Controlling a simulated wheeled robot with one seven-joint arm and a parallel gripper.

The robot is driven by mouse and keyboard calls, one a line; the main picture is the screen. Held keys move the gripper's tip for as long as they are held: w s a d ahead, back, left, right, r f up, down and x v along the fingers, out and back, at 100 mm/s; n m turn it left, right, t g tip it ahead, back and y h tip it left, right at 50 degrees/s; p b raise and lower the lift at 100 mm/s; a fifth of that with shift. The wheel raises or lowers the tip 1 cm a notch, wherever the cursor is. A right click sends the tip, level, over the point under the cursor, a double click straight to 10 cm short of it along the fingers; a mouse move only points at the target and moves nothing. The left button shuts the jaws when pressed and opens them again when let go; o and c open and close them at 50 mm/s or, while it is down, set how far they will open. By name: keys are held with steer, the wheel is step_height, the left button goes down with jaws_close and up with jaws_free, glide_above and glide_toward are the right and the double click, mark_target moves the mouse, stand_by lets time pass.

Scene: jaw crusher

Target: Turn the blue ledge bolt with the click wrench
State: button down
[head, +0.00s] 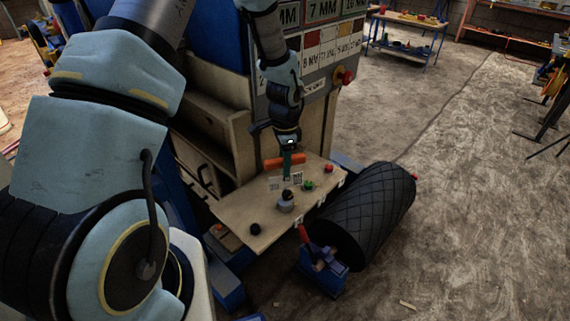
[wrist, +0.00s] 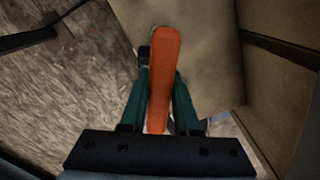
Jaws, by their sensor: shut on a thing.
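The click wrench shows as a thick orange handle (head: 296,160), lying roughly crosswise above the wooden ledge (head: 245,205). My gripper (head: 287,170) is shut on this handle. In the wrist view the orange handle (wrist: 165,60) stands between my green fingers (wrist: 161,95). The wrench's working end cannot be made out. On the ledge are a black knob (head: 255,229), a grey piece with a black top (head: 286,202), a green bolt (head: 308,185) and a red bolt (head: 329,168). I cannot pick out a blue bolt; it may be hidden.
A black ribbed roller (head: 365,215) lies right of the ledge, beside a blue stand (head: 322,270) with a red handle. A panel with size labels (head: 325,50) rises behind. White tags are on the ledge. The floor at the right is mostly open.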

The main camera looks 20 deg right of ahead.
steer(key=shift+m+p, duration=1)
steer(key=shift+m, duration=1.2)
steer(key=shift+m+p, duration=0.3)
steer(key=shift+m, duration=0.4)
